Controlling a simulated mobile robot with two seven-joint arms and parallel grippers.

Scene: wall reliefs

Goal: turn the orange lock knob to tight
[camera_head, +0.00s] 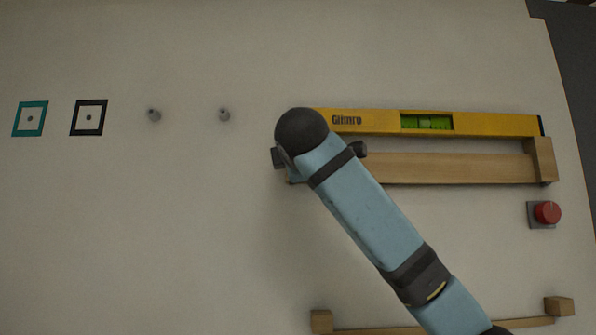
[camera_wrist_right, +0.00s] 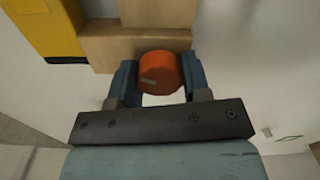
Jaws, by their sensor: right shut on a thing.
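The orange lock knob (camera_wrist_right: 160,73) shows in the right wrist view, in front of the end of a wooden piece (camera_wrist_right: 150,43). It has a pale mark on its face. My right gripper (camera_wrist_right: 159,80) has one blue finger on each side of the knob and is shut on it. In the head view my right arm (camera_head: 370,215) reaches up from the lower right and hides the knob and the fingers. My left gripper is in neither view.
A yellow spirit level (camera_head: 480,123) rests along a wooden shelf (camera_head: 450,168). A red button (camera_head: 546,212) is at right. Two grey pegs (camera_head: 154,115) and two square markers (camera_head: 89,118) are at left. A lower wooden rail (camera_head: 320,321) is below.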

